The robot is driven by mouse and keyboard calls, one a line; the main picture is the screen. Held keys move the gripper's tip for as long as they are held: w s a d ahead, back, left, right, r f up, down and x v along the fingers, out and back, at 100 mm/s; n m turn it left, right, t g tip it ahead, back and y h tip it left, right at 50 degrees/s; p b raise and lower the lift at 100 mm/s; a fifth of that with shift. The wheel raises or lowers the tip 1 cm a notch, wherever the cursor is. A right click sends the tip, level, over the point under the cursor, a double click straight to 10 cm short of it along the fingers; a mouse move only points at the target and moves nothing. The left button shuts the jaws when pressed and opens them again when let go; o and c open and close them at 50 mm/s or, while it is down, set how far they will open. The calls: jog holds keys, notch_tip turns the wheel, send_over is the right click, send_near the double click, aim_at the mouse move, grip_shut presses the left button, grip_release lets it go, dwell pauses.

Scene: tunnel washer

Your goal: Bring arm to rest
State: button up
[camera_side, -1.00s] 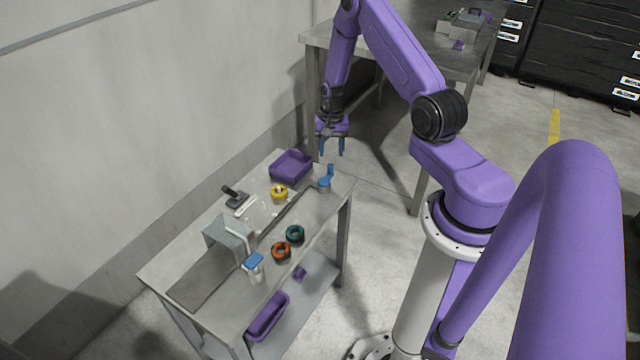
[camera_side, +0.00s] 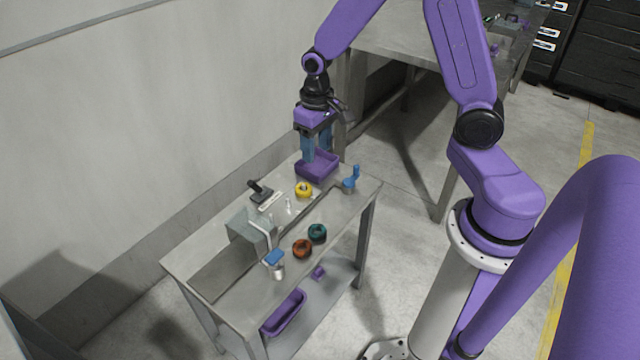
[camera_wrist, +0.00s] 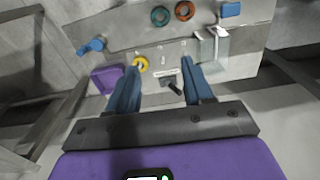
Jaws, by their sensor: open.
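My gripper (camera_side: 318,143) is open and empty, with its blue fingers pointing down over the far end of the metal table, at the purple tray in the side view. In the wrist view, my two blue fingers (camera_wrist: 157,90) are spread apart with nothing between their tips. The purple tray (camera_side: 322,172) sits at the table's far corner; it also shows in the wrist view (camera_wrist: 104,80), left of the fingers. I cannot tell the exact height of the fingertips above the tray.
A larger table (camera_side: 395,40) stands behind.

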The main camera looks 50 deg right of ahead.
jog(key=s+a+r+n, duration=0.6)
jog(key=s+a, duration=0.1)
jog(key=s, duration=0.4)
jog(key=s+r+n, duration=0.3)
jog(key=s+n, duration=0.4)
jog(key=s, duration=0.5)
jog(key=shift+s+r, duration=0.35)
